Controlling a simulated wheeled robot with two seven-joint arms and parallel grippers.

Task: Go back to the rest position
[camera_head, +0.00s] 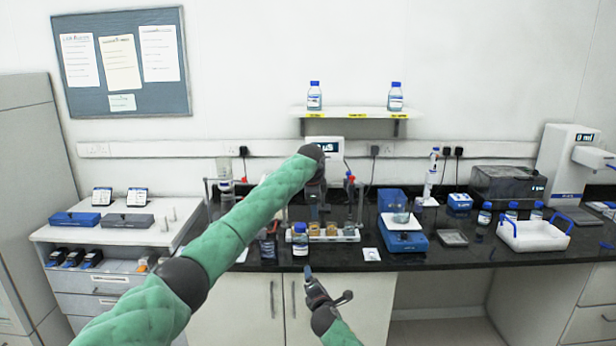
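My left arm reaches in from the lower left, over the bench. Its gripper (314,208) hangs down behind and above a white rack (345,238); the fingers are small and dark, so I cannot tell whether they are open or shut. My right gripper (310,277) points up from the bottom middle, in front of the bench edge and below a blue-capped bottle (300,242). I see no object in it, but its finger opening is unclear. The bottle stands upright at the rack's left front.
The black bench (440,255) holds a blue balance (402,238), a white tray (532,238) and several small bottles. A wall shelf (350,113) with two bottles is behind. A white drawer cabinet (120,235) stands left. The floor beneath the bench's right part is open.

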